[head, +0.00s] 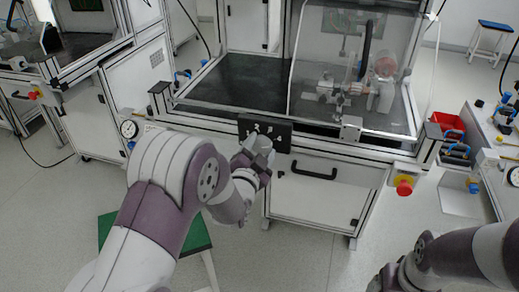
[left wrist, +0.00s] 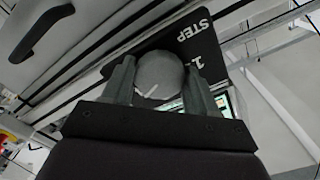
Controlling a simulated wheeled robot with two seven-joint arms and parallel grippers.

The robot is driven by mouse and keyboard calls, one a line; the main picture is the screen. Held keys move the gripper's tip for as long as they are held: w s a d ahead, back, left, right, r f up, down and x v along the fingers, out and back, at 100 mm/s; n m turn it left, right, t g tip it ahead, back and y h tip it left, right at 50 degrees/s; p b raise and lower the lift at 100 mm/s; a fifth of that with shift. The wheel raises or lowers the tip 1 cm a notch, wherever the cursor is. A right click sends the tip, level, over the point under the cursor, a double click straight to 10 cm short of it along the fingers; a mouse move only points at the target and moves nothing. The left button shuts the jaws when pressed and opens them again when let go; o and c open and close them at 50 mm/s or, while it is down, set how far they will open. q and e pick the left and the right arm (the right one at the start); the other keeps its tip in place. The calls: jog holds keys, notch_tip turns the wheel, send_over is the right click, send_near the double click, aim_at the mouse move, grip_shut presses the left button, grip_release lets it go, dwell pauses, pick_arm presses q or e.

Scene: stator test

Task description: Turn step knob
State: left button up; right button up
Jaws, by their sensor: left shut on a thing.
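The step knob (left wrist: 158,76) is a round grey knob with a white pointer line, seen in the left wrist view. It sits on a black panel (left wrist: 205,50) lettered "STEP". In the head view the black panel (head: 283,130) is on the front of the test bench. My left gripper (left wrist: 160,88) has one finger on each side of the knob and is shut on it. In the head view my left gripper (head: 258,148) is at the panel and hides the knob. My right arm shows at the lower right of the head view, but its gripper is out of the frame.
A drawer with a black handle (head: 314,174) is below the panel. A red emergency button (head: 404,186) is to its right. A gauge (head: 129,129) is at the left of the bench front. A green stool (head: 196,232) stands below my left arm. A red bin (head: 446,121) is at the right.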

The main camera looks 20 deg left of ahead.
dwell(0.3)
pick_arm(q)
jog(key=o, duration=1.1)
jog(key=shift+c, duration=0.2)
jog(key=s+p, duration=0.1)
jog(key=s, duration=1.1)
jog(key=shift+s+a, duration=0.2)
jog(key=shift+s, duration=0.2)
